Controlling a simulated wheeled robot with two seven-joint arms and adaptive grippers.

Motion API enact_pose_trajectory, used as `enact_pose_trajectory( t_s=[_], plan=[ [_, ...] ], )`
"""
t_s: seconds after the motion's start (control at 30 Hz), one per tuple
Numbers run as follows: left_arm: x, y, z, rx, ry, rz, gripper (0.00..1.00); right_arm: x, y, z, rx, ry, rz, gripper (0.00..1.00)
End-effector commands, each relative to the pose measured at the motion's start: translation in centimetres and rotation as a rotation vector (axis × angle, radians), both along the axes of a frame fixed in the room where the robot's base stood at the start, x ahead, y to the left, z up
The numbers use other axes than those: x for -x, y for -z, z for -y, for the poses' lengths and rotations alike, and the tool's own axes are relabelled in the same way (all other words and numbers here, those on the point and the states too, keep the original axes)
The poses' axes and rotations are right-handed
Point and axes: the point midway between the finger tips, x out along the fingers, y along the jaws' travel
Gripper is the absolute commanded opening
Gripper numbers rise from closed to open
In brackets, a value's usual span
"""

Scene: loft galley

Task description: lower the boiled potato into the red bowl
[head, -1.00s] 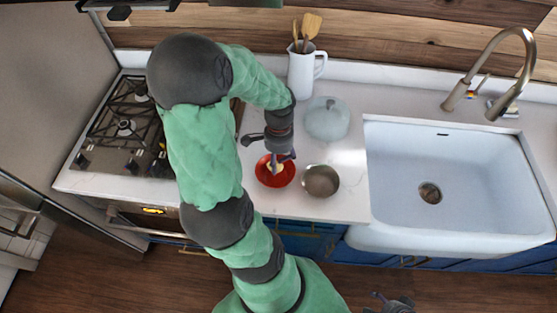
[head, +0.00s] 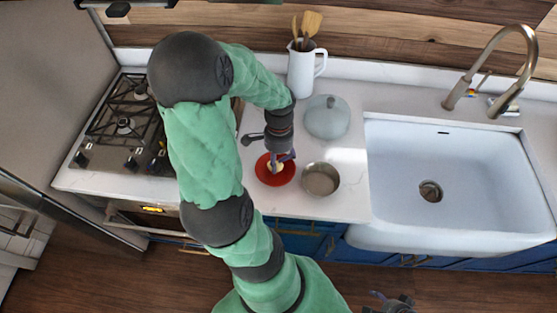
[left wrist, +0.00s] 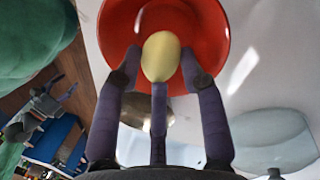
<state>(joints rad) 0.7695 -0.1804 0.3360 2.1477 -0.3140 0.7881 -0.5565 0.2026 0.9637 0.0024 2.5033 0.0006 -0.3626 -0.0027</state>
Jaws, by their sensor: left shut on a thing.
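The boiled potato (left wrist: 160,57) is pale yellow and egg-shaped. My left gripper (head: 280,158) is shut on it, with its dark fingers around it in the left wrist view. The red bowl (head: 262,172) stands on the white counter, and the potato (head: 276,166) shows small within its outline in the head view. In the left wrist view the red bowl (left wrist: 208,30) lies behind the potato; I cannot tell whether they touch. My right gripper (head: 392,303) is at the bottom edge of the head view, away from the counter; its fingers are too small to judge.
A metal pot (head: 321,180) stands close to the right of the bowl. A pale glass-like dome (head: 327,118) and a white utensil jug (head: 301,72) stand behind. The stove (head: 122,122) is on the left, the white sink (head: 470,185) on the right.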

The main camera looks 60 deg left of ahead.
Motion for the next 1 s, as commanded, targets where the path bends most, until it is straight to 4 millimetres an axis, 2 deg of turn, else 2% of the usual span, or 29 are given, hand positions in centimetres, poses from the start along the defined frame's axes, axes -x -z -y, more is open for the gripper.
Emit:
enact_pose_trajectory(
  t_s=[1.0],
  plan=[
    [0.0,1.3,0.0,0.0,0.0,0.0,0.12,0.0,0.9,0.0,0.0,0.0,0.0,0.7]
  ],
)
